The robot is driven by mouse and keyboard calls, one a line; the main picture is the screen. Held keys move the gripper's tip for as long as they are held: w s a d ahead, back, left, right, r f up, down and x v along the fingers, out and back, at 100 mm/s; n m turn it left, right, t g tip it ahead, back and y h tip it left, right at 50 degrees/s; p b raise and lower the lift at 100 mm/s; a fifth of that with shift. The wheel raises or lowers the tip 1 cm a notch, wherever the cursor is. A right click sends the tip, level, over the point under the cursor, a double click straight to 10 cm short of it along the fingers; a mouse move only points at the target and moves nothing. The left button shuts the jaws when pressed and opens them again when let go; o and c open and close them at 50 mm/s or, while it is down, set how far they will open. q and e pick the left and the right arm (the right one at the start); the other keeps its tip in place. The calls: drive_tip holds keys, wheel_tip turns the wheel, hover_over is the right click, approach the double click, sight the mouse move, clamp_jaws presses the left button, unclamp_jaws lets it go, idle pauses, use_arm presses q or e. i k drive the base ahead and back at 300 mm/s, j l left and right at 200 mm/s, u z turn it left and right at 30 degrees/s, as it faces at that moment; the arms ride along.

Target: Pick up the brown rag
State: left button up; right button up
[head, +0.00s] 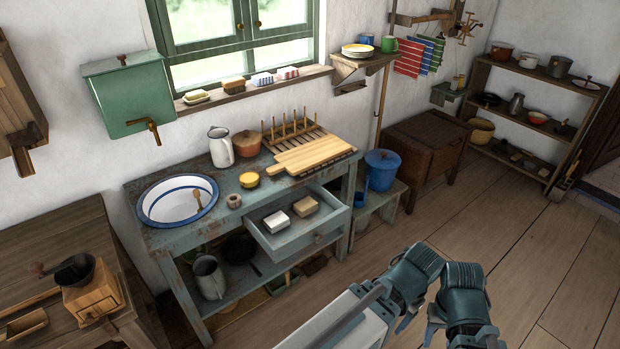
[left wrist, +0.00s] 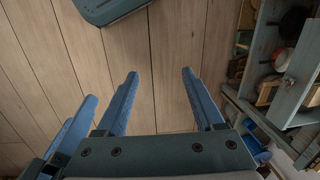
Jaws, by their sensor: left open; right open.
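I cannot pick out the brown rag with certainty. A dark brown, flat, folded-looking piece (head: 314,266) lies at the right end of the washstand's lower shelf, under the open drawer (head: 318,238). It is small and partly shaded. The drawer holds a white block (head: 276,221) and a tan-brown block (head: 305,207).
The blue-grey washstand (head: 171,235) carries a basin (head: 160,205), jug (head: 221,147) and cutting board (head: 312,153). A metal pitcher (head: 209,278) and dark pan (head: 240,250) stand below. A blue pot (head: 382,169) is to the right. The floor at right is clear.

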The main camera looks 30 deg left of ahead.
sight(307, 205)
drive_tip(key=i+j+u, duration=0.25)
drive_tip(key=i+j, duration=0.2)
drive_tip(key=i+j+u, duration=0.3)
drive_tip(key=i, duration=0.35)
